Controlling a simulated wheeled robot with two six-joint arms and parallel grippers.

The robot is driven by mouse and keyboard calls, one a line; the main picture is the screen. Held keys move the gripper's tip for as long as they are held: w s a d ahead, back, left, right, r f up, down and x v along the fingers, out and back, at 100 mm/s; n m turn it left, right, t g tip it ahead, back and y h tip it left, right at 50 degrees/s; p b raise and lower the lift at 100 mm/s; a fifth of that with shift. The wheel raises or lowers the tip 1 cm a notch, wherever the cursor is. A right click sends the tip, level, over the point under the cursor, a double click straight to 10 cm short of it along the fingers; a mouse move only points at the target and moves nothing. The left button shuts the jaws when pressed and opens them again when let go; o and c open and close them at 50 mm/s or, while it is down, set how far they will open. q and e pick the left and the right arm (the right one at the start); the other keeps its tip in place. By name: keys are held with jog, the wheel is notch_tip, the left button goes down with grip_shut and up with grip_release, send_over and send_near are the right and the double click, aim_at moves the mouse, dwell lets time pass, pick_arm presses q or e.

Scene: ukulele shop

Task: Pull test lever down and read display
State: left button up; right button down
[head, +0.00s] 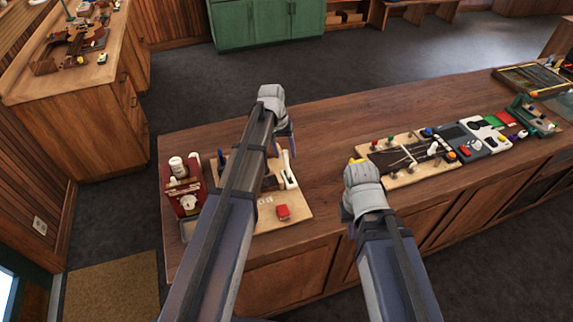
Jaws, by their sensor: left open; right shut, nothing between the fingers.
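A wooden board (296,218) lies on the near left part of the counter, with a white lever-like bar (290,172) standing on it and a red block (283,212) near its front. I cannot tell for sure whether the bar is the test lever. My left gripper (284,140) is open and empty, just beyond the white bar, partly hidden by its own wrist. My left arm covers much of the board. My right gripper (355,161) is shut and empty at the left edge of a second board; its wrist hides most of it. No readable display shows.
The second board (404,181) bears knobs and dark strips; a grey device (464,142) and several coloured parts continue right along the wooden counter (330,120). A red unit with white bottles (184,188) stands left of my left arm. The counter's middle is clear.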

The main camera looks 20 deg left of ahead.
aim_at(287, 160)
pick_arm(q)
jog(key=f+b, duration=0.2)
jog(key=f, duration=0.1)
jog(key=f+b, duration=0.1)
jog(key=shift+d+f, duration=0.25)
jog(key=shift+d, duration=0.15)
grip_shut()
dwell(1.1)
